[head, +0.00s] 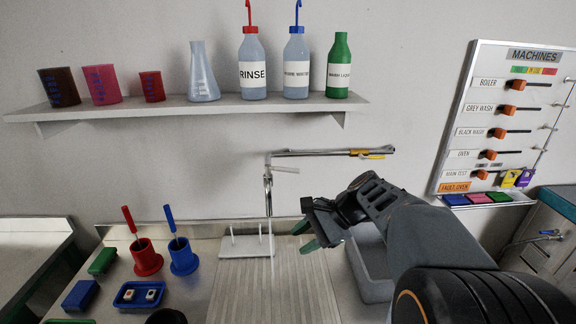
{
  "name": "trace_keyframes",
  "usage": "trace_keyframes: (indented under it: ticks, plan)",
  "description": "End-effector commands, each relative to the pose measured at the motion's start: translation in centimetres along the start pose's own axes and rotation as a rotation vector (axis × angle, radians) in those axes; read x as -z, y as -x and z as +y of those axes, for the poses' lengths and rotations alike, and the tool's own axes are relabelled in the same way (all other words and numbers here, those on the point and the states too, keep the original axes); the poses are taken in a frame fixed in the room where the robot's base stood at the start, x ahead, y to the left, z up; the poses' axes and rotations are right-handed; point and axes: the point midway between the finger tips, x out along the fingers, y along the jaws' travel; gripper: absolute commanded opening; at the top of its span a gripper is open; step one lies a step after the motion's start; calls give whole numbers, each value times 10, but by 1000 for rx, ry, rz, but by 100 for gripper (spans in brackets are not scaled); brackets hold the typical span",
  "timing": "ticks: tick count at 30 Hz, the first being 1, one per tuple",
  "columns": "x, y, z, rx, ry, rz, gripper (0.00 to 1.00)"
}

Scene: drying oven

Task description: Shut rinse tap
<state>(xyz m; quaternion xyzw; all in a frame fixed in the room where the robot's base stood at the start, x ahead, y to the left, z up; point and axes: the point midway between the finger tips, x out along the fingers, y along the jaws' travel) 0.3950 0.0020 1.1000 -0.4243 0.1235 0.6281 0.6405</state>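The rinse tap (268,195) is a thin chrome upright behind the ribbed draining board. Its long spout (320,152) reaches right along the wall, with a yellow-orange piece (366,154) near its end. A short pale lever (285,169) sticks out to the right below the spout's left end. I see no clear stream of water. My gripper (305,237) is right of and below the lever, in front of the tap and apart from it. Its two greenish fingertips look spread, with nothing between them. My arm hides part of the grey sink (366,275).
A small white peg rack (246,247) stands by the tap's foot. Red (147,260) and blue (183,258) brush pots stand left of the draining board (255,295). A shelf (190,107) of bottles and beakers hangs above. The machines panel (500,125) is at right.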

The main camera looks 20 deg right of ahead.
Motion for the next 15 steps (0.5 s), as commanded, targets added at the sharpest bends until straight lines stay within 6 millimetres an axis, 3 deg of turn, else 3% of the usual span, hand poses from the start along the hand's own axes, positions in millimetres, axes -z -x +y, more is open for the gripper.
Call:
trace_keyframes:
  ticks: [3,6,10,15]
  plan:
    - [18,44,-45,180,-303,-231,38]
    - [34,80,-69,291,-464,-408,38]
    - [50,117,-85,380,-574,-575,38]
    - [55,134,-96,423,-622,-673,38]
